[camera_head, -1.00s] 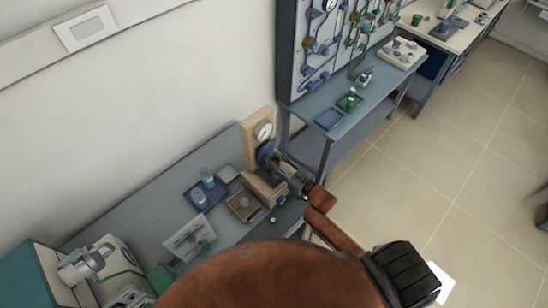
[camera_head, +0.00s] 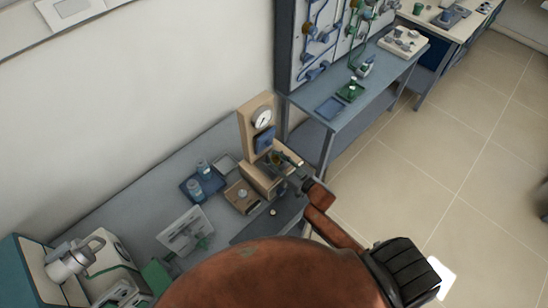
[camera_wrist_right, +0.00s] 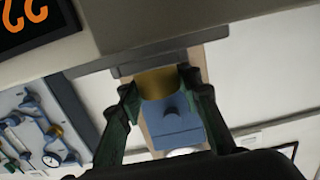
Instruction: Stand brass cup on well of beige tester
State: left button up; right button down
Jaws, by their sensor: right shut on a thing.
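The beige tester (camera_head: 250,128) stands upright on the grey bench, with a round dial and a blue block on its column. Its base sticks out toward me; the well is hidden by my arm and gripper. My right gripper (camera_head: 281,158) is just in front of the column, above the base. In the right wrist view, my right gripper (camera_wrist_right: 162,88) is shut on the brass cup (camera_wrist_right: 157,83), with a green finger on each side. The tester's blue block (camera_wrist_right: 180,128) shows behind the cup there. The cup is small and partly hidden in the head view. My left gripper is not in view.
A wooden block (camera_head: 241,198) with a knob stands beside the tester base. A blue tray (camera_head: 190,187) with blue-capped jars lies to its left. A blue-grey table (camera_head: 318,110) with trays stands at the right.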

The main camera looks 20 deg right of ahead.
jog(key=shift+s+f, duration=0.2)
jog(key=shift+f, duration=0.65)
jog(key=c, duration=1.8)
grip_release()
jog(key=shift+d, duration=0.1)
jog(key=o, duration=0.4)
jog(key=shift+w+r, duration=0.1)
jog(key=shift+r, duration=0.1)
jog(key=shift+v, duration=5.95)
jog(key=shift+r, duration=0.15)
